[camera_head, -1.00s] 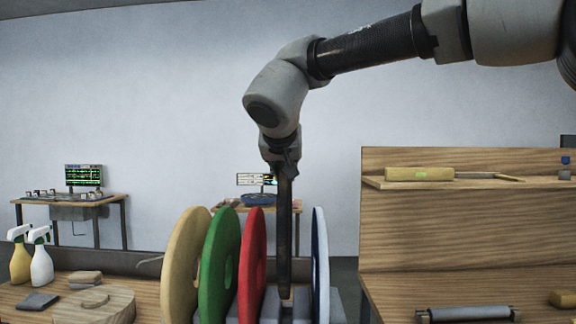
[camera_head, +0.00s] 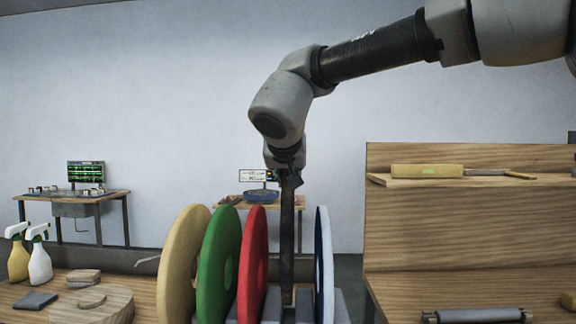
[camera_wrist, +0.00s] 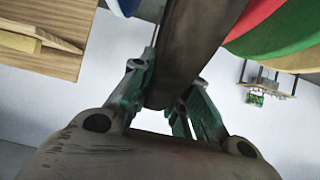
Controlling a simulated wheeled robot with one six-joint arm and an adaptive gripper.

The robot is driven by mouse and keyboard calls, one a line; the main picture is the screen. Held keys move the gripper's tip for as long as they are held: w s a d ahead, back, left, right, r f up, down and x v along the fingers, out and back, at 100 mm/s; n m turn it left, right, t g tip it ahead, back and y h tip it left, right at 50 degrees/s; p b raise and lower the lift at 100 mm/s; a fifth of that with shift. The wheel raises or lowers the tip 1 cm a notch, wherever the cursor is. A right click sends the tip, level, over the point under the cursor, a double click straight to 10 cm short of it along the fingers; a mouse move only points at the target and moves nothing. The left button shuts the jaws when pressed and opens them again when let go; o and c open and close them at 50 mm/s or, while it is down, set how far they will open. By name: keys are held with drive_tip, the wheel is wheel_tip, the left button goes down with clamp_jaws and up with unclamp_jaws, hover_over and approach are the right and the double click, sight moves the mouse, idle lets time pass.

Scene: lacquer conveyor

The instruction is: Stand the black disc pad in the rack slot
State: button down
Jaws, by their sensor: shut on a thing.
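The black disc pad (camera_head: 287,240) hangs upright, almost edge-on, below my gripper (camera_head: 287,168) in the head view. My gripper is shut on its upper edge; the wrist view shows the disc (camera_wrist: 192,45) between the gripper's green-grey fingers (camera_wrist: 165,92). The disc stands between the red disc (camera_head: 252,265) on its left and the white-and-blue disc (camera_head: 324,265) on its right, apart from both. Its lower edge is at the grey rack (camera_head: 336,305) near the bottom of the picture. I cannot tell whether it rests in the slot.
Green (camera_head: 218,265) and yellow (camera_head: 182,265) discs stand left of the red one. A round wooden block (camera_head: 90,305) and spray bottles (camera_head: 39,262) are at the left. A wooden shelf unit (camera_head: 460,230) rises at the right. Slim gaps flank the black disc.

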sight(285, 201)
drive_tip(key=shift+f, duration=5.1)
drive_tip(key=c, duration=1.3)
unclamp_jaws()
drive_tip(key=v, duration=1.2)
